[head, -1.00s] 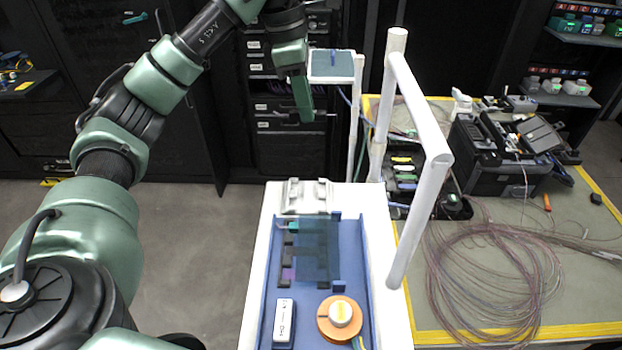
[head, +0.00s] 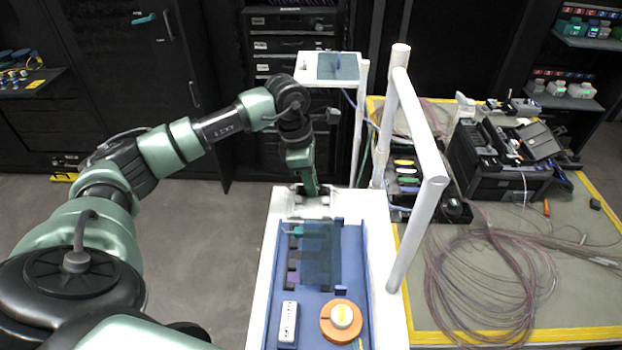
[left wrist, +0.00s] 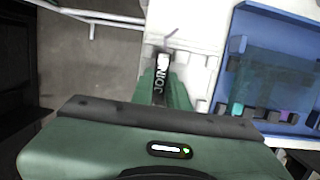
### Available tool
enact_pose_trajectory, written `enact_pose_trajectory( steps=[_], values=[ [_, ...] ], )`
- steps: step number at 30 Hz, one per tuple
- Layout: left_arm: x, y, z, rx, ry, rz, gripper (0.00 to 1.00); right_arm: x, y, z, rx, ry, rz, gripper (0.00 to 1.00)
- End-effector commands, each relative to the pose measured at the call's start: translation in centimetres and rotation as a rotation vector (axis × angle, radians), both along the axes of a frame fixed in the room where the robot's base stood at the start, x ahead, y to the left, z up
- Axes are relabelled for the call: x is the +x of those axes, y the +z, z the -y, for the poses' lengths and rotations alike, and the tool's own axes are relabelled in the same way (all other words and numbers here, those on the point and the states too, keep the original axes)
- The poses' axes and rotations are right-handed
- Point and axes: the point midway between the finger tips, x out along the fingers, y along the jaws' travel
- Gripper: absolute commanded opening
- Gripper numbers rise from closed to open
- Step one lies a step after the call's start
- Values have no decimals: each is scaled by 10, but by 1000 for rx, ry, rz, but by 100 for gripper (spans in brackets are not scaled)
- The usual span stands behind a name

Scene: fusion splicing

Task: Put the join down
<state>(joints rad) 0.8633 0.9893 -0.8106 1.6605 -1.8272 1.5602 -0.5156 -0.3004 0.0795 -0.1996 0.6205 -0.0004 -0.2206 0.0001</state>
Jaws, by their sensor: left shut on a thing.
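The join (left wrist: 161,80) is a small dark piece with a white end and the letters JOIN, seen in the left wrist view. My left gripper (head: 309,192) is shut on it, with the green fingers (left wrist: 152,90) around it. In the head view the gripper points down at the far end of the white cart (head: 265,235), over a grey bracket (head: 296,207). The join is too small to make out there. I cannot tell whether it touches the bracket. My right gripper is not in view.
A blue tray (head: 353,265) on the cart holds a translucent panel (head: 321,255), a white labelled device (head: 288,320) and an orange spool (head: 341,320). A white rail (head: 417,130) stands along the cart's right side. A bench with coiled fibre (head: 490,265) is beyond.

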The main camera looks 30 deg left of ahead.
Motion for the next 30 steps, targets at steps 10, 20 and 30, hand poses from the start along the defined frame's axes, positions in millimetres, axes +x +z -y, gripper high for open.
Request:
enact_pose_trajectory(
  steps=[10, 20, 30],
  values=[
    [0, -5, 0, 0, 0, 1, 0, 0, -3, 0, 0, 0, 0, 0],
    [0, -5, 0, 1, 0, 1, 37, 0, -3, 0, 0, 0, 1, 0],
    [0, 14, -4, 1, 1, 7, 37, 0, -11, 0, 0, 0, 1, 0]
  ],
)
